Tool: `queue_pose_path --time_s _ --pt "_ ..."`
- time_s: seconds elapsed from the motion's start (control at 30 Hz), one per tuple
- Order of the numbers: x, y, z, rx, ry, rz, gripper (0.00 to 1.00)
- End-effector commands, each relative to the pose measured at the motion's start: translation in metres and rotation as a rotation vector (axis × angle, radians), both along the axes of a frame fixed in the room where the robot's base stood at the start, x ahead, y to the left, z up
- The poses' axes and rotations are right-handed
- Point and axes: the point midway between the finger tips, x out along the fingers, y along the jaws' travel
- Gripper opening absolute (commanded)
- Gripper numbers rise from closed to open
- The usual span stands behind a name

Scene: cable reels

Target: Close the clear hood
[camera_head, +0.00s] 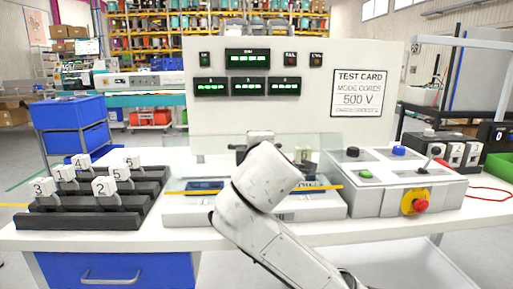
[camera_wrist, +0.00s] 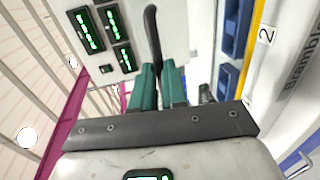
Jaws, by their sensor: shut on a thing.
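The clear hood (camera_head: 205,152) is a faint see-through panel over the pale test fixture (camera_head: 190,210) at the middle of the bench. It appears raised, but its exact angle is hard to tell. A yellow strip (camera_head: 318,188) runs across the fixture; it also shows in the wrist view (camera_wrist: 251,42). In the wrist view my gripper (camera_wrist: 159,78) has its teal fingers closed on a dark curved bar, seemingly the hood's handle (camera_wrist: 153,35). In the head view my white arm hides the fingers and the fixture's middle.
A numbered black rack (camera_head: 90,200) stands at left. A control box (camera_head: 375,185) with a red emergency button (camera_head: 421,205) stands at right. A display panel (camera_head: 220,120) with a 500 V test card (camera_head: 360,93) rises behind. A red cable (camera_head: 490,190) lies at far right.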

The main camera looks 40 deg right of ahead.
Motion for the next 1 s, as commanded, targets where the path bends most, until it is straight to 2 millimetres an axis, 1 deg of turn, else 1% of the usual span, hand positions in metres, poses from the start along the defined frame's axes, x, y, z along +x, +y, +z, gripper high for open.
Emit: queue_pose_path --time_s 0.03,0.47,0.5,0.73,0.77,1.0 --pt "-0.0002 0.0005 -0.0048 0.004 0.006 0.0 0.0" --pt "-0.0007 0.001 -0.0069 0.005 0.01 0.0 0.0" --pt "-0.0007 0.001 -0.0071 0.005 0.011 0.0 0.13" --pt "-0.0011 0.001 -0.0056 0.004 0.007 0.0 0.35" --pt "-0.0011 0.001 -0.0054 0.003 0.006 0.0 0.38" --pt "-0.0019 0.0015 -0.0042 0.002 0.005 0.0 0.38"
